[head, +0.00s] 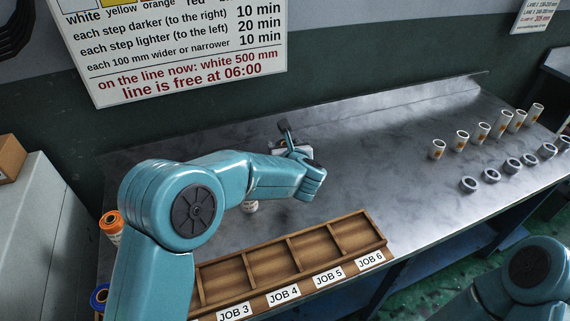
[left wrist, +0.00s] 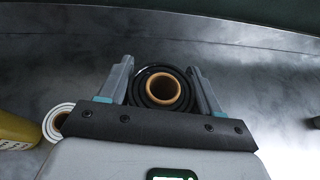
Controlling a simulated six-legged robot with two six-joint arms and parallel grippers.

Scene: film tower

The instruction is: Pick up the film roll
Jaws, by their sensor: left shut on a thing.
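A film roll (left wrist: 144,99) with a black outer wrap and a brown core shows end-on in the left wrist view. My left gripper (left wrist: 161,72) has one finger on each side of it and is shut on it. In the head view my left gripper (head: 291,146) is over the back part of the metal bench, beyond the wooden tray. My own arm and gripper hide most of the held roll there. My right arm shows at the lower right, but its gripper is out of view.
A wooden tray (head: 293,285) labelled JOB 3 to JOB 6 looks empty in the visible compartments. A white roll (head: 250,206) stands under my left forearm. Orange (head: 111,222) and blue (head: 98,297) rolls are at left. Several white tubes (head: 462,140) and grey rings (head: 491,175) stand at right.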

